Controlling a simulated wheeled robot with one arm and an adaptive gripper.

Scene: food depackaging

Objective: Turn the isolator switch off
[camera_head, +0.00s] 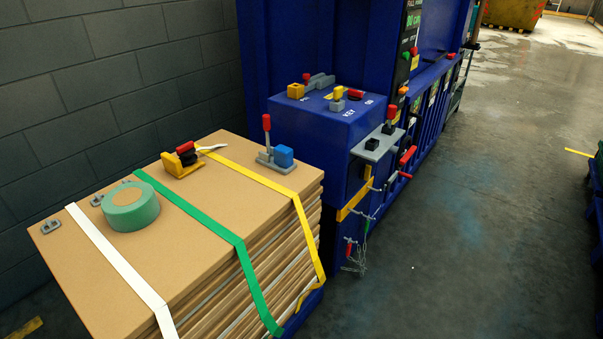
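No part is plainly marked as the isolator switch, so I cannot tell which one it is. The blue control box (309,122) has several fittings on top: a yellow block (296,91), a grey lever-like part (319,81) with a small red piece beside it, and a yellow-and-grey knob (338,98) near the white word "KEY". A red piece (355,94) sits beside the knob. On the box's right side, a grey bracket (378,143) carries a black block and an upright red-topped lever (391,116). Other lettering is too small to read surely. My gripper is not in view.
A strapped cardboard stack (92,240) stands in front of the box, bearing a green tape roll (130,207), a yellow-and-red tool (183,160) and a red-handled clamp (270,150). A red handle (407,156) juts from the blue machine. The floor (470,230) at right is clear.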

